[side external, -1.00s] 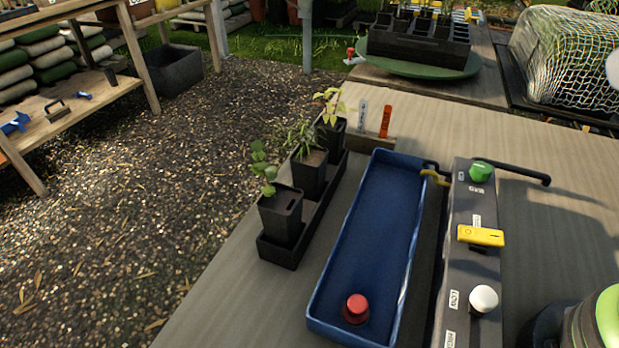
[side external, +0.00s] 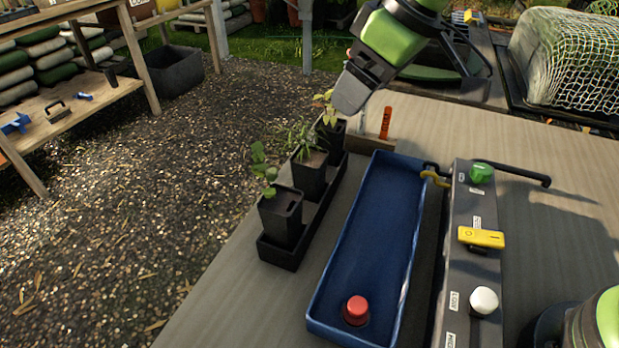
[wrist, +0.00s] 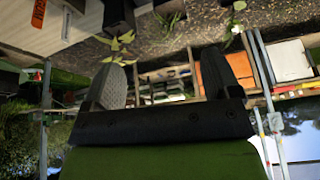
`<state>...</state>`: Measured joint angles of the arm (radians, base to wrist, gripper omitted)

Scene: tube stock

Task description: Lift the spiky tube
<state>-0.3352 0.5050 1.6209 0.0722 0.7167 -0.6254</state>
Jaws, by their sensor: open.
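The spiky tube (side external: 309,178) is a black pot with thin, narrow leaves. It stands upright in the middle of a row of three in a black tray (side external: 277,254). Its leaves show at the top of the wrist view (wrist: 168,19). The front tube (side external: 281,215) has round leaves, and the back tube (side external: 335,136) has yellow-green leaves. My gripper (side external: 347,98) is above and beside the back tube, partly covering its leaves in the side view, and apart from the spiky tube. In the wrist view my gripper (wrist: 160,62) has its fingers spread with nothing between them.
An orange label (side external: 385,122) stands in a wooden block behind. Gravel lies left of the bench.

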